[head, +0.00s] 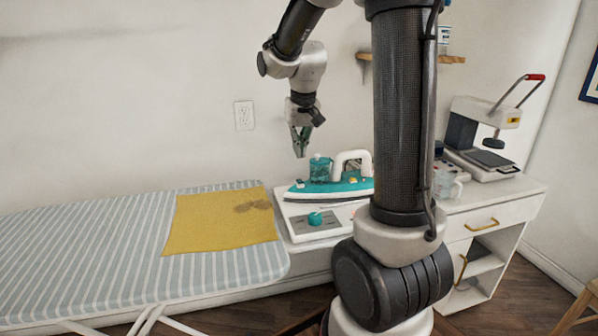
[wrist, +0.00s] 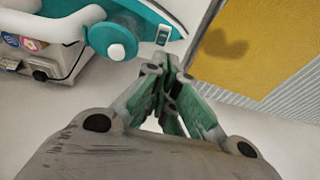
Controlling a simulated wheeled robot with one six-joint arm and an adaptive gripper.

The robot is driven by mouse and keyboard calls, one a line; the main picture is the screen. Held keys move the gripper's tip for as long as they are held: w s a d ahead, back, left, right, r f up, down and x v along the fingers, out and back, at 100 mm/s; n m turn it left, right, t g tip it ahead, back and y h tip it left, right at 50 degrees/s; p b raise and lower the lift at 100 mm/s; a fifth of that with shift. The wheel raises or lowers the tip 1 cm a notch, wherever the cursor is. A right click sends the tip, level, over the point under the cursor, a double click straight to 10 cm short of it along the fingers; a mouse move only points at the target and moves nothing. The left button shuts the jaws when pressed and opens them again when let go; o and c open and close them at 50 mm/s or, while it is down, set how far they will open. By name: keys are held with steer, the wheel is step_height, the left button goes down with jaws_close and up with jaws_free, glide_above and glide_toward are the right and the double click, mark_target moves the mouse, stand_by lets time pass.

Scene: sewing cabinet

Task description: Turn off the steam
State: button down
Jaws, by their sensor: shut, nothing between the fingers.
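My gripper (head: 300,154) is shut and empty, pointing down, just above and left of the iron in the head view. In the wrist view my gripper (wrist: 168,72) shows beside the iron (wrist: 145,20). The iron's round teal-and-white dial (wrist: 117,51) and a small rocker-like control (wrist: 163,34) show there. My arm hides the right end of the iron in the head view.
A striped ironing board (head: 90,245) with a yellow cloth (head: 220,222) bearing a brown stain lies on the left. A heat press (head: 485,140) stands on the white cabinet (head: 505,205) at the right. A shelf (head: 450,59) is on the wall, with an outlet (head: 244,115) left of it.

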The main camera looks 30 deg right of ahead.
glide_above(299, 181)
steer(key=x, duration=0.3)
steer(key=s+x, duration=0.1)
steer(key=x, duration=0.2)
steer(key=shift+s+a+f, duration=0.15)
steer(key=shift+a+f, duration=0.05)
steer(key=shift+f, duration=0.05)
steer(key=shift+s+f, duration=0.1)
steer(key=shift+f, duration=0.7)
steer(key=shift+s+a+f, duration=0.1)
steer(key=shift+s+f, duration=0.2)
steer(key=shift+f, duration=0.1)
steer(key=shift+w, duration=0.8)
